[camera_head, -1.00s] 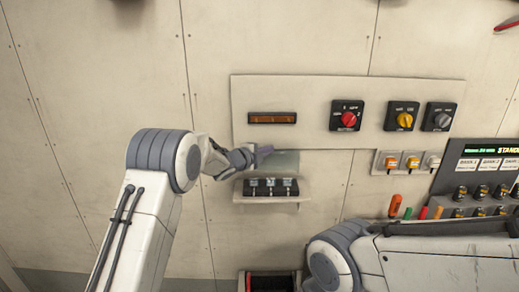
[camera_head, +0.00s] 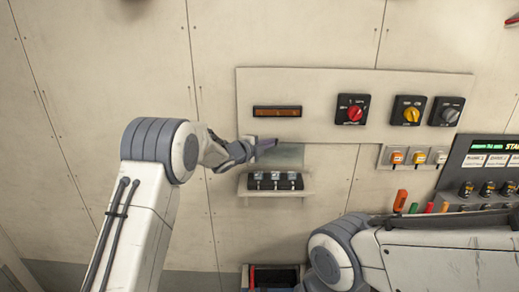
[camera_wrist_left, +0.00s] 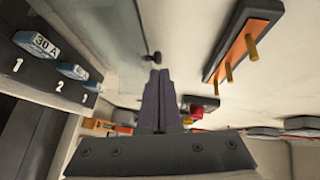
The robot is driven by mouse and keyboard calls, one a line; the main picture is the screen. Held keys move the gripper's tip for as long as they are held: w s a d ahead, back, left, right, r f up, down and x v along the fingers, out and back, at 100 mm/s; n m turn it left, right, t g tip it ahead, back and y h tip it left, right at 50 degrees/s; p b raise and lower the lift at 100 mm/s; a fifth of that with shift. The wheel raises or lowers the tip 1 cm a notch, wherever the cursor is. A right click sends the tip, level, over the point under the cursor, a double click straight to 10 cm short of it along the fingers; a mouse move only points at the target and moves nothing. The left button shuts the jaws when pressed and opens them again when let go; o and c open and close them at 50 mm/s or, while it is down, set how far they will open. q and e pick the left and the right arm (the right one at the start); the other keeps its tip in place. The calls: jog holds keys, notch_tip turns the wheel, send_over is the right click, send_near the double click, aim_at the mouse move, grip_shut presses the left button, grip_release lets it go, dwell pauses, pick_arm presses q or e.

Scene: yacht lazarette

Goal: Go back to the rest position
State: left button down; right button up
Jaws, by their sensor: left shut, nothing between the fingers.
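My left gripper (camera_head: 262,146) is in front of the wall, between the amber bar (camera_head: 277,112) above and the small black fuse block (camera_head: 275,181) below. Its fingers (camera_wrist_left: 160,102) are together with nothing between them in the left wrist view. A clear cover (camera_head: 285,155) stands raised behind the fingertips, above the fuse block. In the left wrist view the block's numbered fuses (camera_wrist_left: 72,71) show at the left, one marked 30 A. My right arm (camera_head: 430,262) crosses the lower right of the head view; its gripper is out of the picture.
A wall panel (camera_head: 330,82) carries a red rotary switch (camera_head: 354,109), a yellow one (camera_head: 409,110) and a grey one (camera_head: 446,111). Several small switches (camera_head: 418,157), coloured handles (camera_head: 400,200) and a console with a lit display (camera_head: 490,147) lie to the right. The left wall is bare.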

pick_arm(q)
jog(key=b+v, duration=0.3)
jog(key=v, duration=0.5)
jog(key=s+d+f+n+g+y, duration=0.25)
jog(key=s+n, duration=0.25)
jog(key=s, duration=0.3)
jog(key=s+d+f+n+g+y, duration=0.1)
jog(key=s+d+f+n+y, duration=0.2)
jog(key=s+n, duration=0.35)
jog(key=s+f+n+g, duration=0.1)
jog(key=s+f+g, duration=0.1)
jog(key=s, duration=0.9)
jog(key=s+a+f+n+g+y, duration=0.1)
jog(key=s+f+n+g, duration=0.1)
jog(key=s, duration=0.9)
jog(key=s+f+n+g+y, duration=0.1)
jog(key=s+f+g, duration=0.2)
jog(key=s+g, duration=0.3)
jog(key=s, duration=0.5)
jog(key=shift+s+a+f, duration=0.25)
jog(key=shift+s+a, duration=0.05)
jog(key=shift+a, duration=0.1)
